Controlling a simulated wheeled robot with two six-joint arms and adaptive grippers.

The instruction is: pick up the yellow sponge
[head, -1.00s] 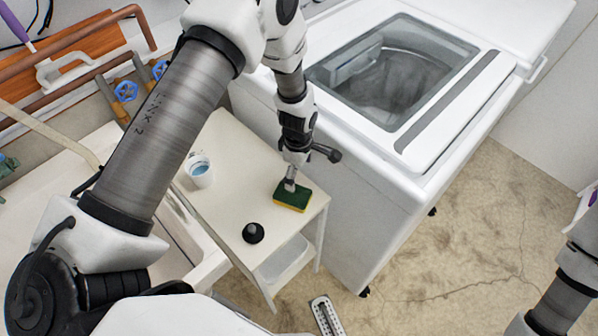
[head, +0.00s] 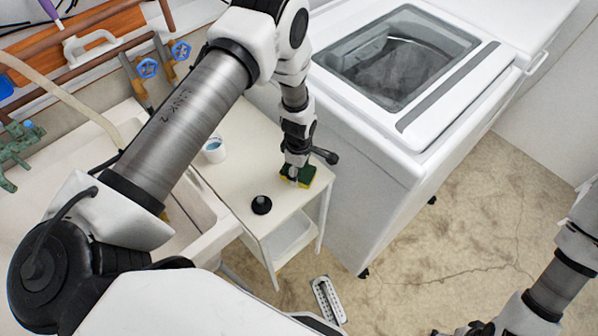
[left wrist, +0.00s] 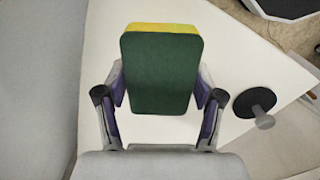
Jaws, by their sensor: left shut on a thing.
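The yellow and green sponge (head: 310,172) is at the right part of the white side table's top in the head view, partly hidden by my left gripper (head: 294,180). In the left wrist view the sponge (left wrist: 160,75) shows its dark green face, with a yellow strip along the far edge. My left gripper (left wrist: 160,92) has one finger on each side of it and is shut on it. I cannot tell whether the sponge touches the tabletop. My right arm is at the lower right; its gripper (head: 466,329) is cut off by the bottom edge.
The white side table (head: 232,180) also bears a white cup (head: 214,150) and a black knobbed object (head: 261,205). A white washing machine (head: 385,150) stands close on the right. A sink (head: 75,165) is on the left. A grey slotted object (head: 328,300) lies on the floor.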

